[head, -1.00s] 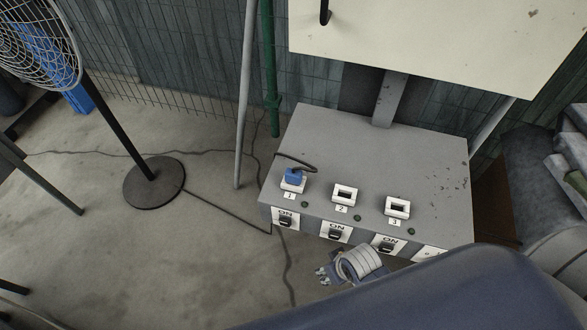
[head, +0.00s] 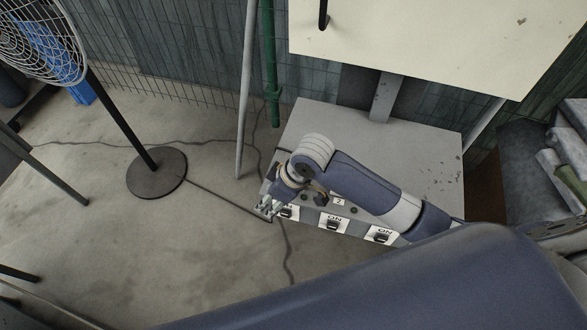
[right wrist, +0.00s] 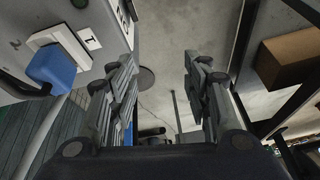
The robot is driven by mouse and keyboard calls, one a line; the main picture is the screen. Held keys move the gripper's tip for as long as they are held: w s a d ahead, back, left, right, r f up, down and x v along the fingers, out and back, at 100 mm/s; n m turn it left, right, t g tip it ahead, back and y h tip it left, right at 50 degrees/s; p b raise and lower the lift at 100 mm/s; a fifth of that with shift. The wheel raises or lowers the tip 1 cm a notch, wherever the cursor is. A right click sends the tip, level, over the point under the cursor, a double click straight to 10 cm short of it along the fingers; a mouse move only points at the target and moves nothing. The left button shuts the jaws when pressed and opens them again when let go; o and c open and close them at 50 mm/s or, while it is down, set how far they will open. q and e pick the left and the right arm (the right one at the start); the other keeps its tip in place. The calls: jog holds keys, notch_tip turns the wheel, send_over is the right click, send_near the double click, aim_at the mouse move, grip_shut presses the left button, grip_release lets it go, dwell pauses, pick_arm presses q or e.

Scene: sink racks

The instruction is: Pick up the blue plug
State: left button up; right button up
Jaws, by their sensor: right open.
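The blue plug (right wrist: 50,68) sits in the white socket marked 1 (right wrist: 75,45) at the upper left of the right wrist view, its dark cord coming off it. In the head view my right arm hides the plug. My right gripper (head: 268,208) is by the left front corner of the grey socket box (head: 385,135). In the right wrist view the same gripper (right wrist: 160,68) is open, with nothing between its fingers. The plug is beside the left finger, outside the jaws. My left gripper is out of view.
Switches marked ON, such as one (head: 334,224), line the box's front. A pale panel (head: 440,40) hangs above the box. A grey pole (head: 246,90) and green pipe (head: 268,60) stand behind left.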

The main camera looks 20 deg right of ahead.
jog(key=w+d+r+h, duration=0.1)
jog(key=w+d+r, duration=0.1)
jog(key=d, duration=0.1)
jog(key=w+d+r+n+g+p, duration=0.1)
jog(key=w+d+r, duration=0.2)
jog(key=w+d+r+h, duration=0.1)
jog(key=w+d+r, duration=0.1)
jog(key=d+r, duration=0.1)
jog(key=shift+w+d+r+n+g+h, duration=0.2)
jog(key=shift+r+n+g+h, duration=0.1)
jog(key=shift+n+g, duration=0.1)
jog(key=f, duration=0.1)
jog(key=f+p, duration=0.1)
jog(key=f, duration=0.3)
jog(key=shift+w+a+f+p, duration=0.1)
jog(key=shift+w+a+p, duration=0.05)
jog(key=shift+a+p, duration=0.15)
jog(key=shift+f+p, duration=0.35)
jog(key=shift+f, duration=0.15)
jog(key=f, duration=0.1)
jog(key=f+p, duration=0.1)
jog(key=f, duration=0.1)
jog(key=shift+w+a+f, duration=0.15)
jog(key=shift+a, duration=0.15)
jog(key=shift+f, duration=0.6)
grip_shut()
